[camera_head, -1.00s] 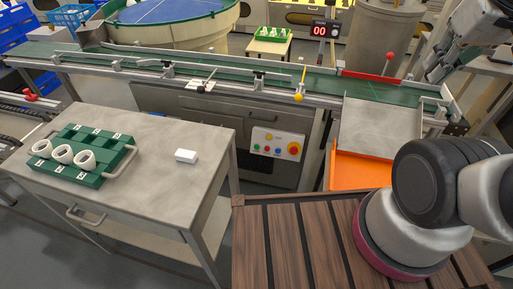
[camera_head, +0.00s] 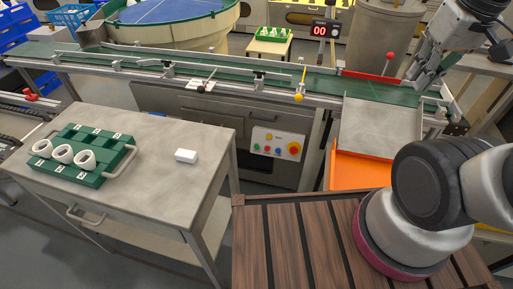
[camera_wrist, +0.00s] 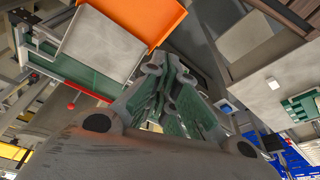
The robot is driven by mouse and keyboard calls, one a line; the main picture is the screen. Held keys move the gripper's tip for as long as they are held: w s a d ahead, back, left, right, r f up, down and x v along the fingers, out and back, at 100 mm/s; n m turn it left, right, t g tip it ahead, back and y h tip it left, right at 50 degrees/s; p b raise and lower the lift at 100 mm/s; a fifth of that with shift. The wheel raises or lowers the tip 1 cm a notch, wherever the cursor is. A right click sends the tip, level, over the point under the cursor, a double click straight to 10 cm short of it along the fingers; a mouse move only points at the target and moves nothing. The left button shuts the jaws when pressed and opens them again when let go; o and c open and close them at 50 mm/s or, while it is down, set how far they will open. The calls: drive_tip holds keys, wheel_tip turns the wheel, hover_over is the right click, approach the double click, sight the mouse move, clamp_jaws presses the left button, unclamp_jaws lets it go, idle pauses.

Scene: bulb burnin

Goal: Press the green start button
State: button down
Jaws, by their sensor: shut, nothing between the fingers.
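The control panel (camera_head: 276,136) is a pale plate on the front of the conveyor's grey cabinet. It carries a row of small coloured buttons and a large red knob on yellow. The green start button (camera_head: 256,147) looks to be the small one at the row's left end. My gripper (camera_head: 418,84) is at the upper right, over the conveyor's right end, well to the right of the panel and higher. In the wrist view my gripper (camera_wrist: 165,95) is shut and empty. The panel cannot be made out in the wrist view.
A grey chute (camera_head: 380,128) and an orange tray (camera_head: 358,170) lie between my gripper and the panel. A red-topped post (camera_head: 389,56) stands by the conveyor (camera_head: 330,82). A grey table (camera_head: 150,130) holds a green rack (camera_head: 78,172) and a white block (camera_head: 186,156).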

sight(254, 147)
drive_tip(key=w+a+f+n+g, duration=0.15)
drive_tip(key=w+a+f, duration=0.25)
drive_tip(key=f, duration=0.5)
drive_tip(key=w+a+f+n+g+h, duration=0.15)
drive_tip(key=w+a+f, duration=0.25)
drive_tip(key=f, duration=0.4)
drive_tip(key=w+a+f+n+g, duration=0.15)
drive_tip(key=w+a+f, duration=0.3)
drive_tip(key=f, duration=0.45)
drive_tip(key=w+a+f+n+t+y, duration=0.15)
drive_tip(key=a+f, duration=0.25)
drive_tip(key=f, duration=0.8)
drive_tip(key=w+a+f+n+t, duration=0.15)
drive_tip(key=a+f, duration=0.25)
drive_tip(key=f, duration=0.8)
drive_tip(key=w+a+f+n+t+y, duration=0.15)
drive_tip(key=a+f, duration=0.25)
drive_tip(key=f, duration=0.8)
drive_tip(key=w+a+r+n+t+y, duration=0.2)
drive_tip(key=w+a+r+t+y, duration=0.3)
drive_tip(key=w+a+r+t, duration=0.3)
drive_tip(key=w, duration=0.4)
drive_tip(key=shift+a+r, duration=0.25)
drive_tip(key=shift+a, duration=0.15)
drive_tip(key=shift+y, duration=0.25)
